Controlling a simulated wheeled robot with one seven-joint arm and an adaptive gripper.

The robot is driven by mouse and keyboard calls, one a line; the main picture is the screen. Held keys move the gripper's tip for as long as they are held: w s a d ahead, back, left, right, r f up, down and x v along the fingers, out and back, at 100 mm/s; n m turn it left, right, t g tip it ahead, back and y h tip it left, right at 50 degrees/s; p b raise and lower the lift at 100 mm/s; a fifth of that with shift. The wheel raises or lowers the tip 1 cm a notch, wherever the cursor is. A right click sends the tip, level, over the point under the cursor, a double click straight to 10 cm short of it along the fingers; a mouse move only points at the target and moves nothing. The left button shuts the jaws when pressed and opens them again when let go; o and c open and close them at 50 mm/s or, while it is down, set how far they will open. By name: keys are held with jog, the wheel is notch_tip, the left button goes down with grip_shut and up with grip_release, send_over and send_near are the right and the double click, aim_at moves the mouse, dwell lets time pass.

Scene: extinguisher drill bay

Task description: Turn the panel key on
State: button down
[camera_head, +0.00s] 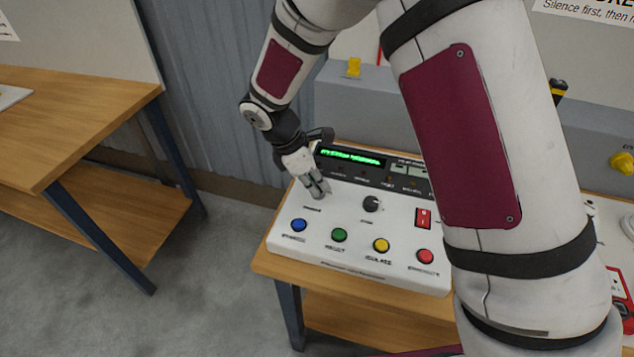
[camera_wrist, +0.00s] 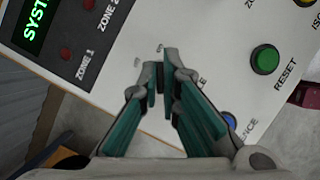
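The control panel (camera_head: 300,255) is a white box with a dark strip and a lit green display (camera_head: 350,157), on a wooden bench. My gripper (camera_head: 321,196) points down at the panel's left part, above the blue button. In the wrist view, my gripper (camera_wrist: 160,82) has its teal-padded fingers close together around a small dark piece, which looks like the panel key (camera_wrist: 160,78). The pads seem to touch it on both sides. Its slot and turn position are mostly hidden by the fingers. In the head view the fingers hide the key.
Blue (camera_head: 299,225), green (camera_head: 339,235), yellow (camera_head: 381,245) and red (camera_head: 425,256) buttons line the panel's front. A black knob (camera_head: 373,204) and a red switch (camera_head: 423,218) sit right of my gripper. Another wooden table (camera_head: 70,120) stands left, across a floor gap.

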jog(key=c, duration=1.8)
grip_release()
jog(key=shift+r, duration=0.1)
jog(key=v, duration=1.1)
jog(key=shift+a+r, duration=0.25)
jog(key=shift+r, duration=0.1)
jog(key=s+d+r+m+t+y, duration=0.2)
jog(key=s+d+r+m+y, duration=0.1)
jog(key=s+d+r+m, duration=1.15)
jog(key=s+d+m+t+y, duration=0.1)
jog(key=s+d+m, duration=0.3)
jog(key=s, duration=0.5)
jog(key=shift+s+d+r+m+t, duration=0.2)
jog(key=shift+r+m+t, duration=0.25)
jog(key=shift+t, duration=0.35)
